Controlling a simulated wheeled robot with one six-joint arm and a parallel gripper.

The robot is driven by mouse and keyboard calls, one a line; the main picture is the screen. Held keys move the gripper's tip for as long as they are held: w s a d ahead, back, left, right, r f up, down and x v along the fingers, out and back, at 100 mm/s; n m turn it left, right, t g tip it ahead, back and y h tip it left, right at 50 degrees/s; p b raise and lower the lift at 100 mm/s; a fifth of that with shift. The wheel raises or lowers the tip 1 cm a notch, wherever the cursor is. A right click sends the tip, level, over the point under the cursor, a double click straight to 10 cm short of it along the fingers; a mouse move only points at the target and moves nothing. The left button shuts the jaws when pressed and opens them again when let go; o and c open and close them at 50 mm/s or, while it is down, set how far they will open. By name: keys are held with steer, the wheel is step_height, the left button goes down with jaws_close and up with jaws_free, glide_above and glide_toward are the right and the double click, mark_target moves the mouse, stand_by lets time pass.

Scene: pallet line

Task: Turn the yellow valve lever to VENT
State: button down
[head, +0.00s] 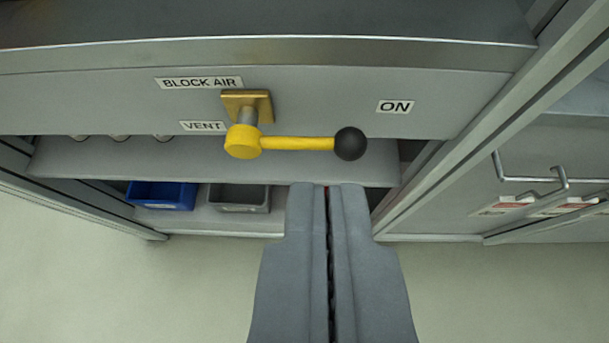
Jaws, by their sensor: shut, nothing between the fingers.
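The yellow valve lever (297,143) is fixed to the grey front panel (330,95) by a brass plate and a short shaft. Its arm points right, toward the ON label (395,107), and ends in a black ball knob (350,144). The VENT label (202,126) is left of the hub, under the BLOCK AIR label (199,83). My gripper (326,187) is shut and empty. Its fingertips appear just below the lever arm and knob in the picture, apart from them.
Under the panel, a shelf holds a blue bin (163,195) and a grey bin (239,198). The pale floor (140,285) in front looks clear.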

glide_above(321, 149)
steer(key=s, duration=0.3)
step_height(321, 149, down, 5)
steer(key=f, duration=0.1)
steer(key=w+f, duration=0.1)
steer(key=f, duration=0.1)
steer(key=shift+a, duration=0.1)
steer(key=shift+f, duration=0.45)
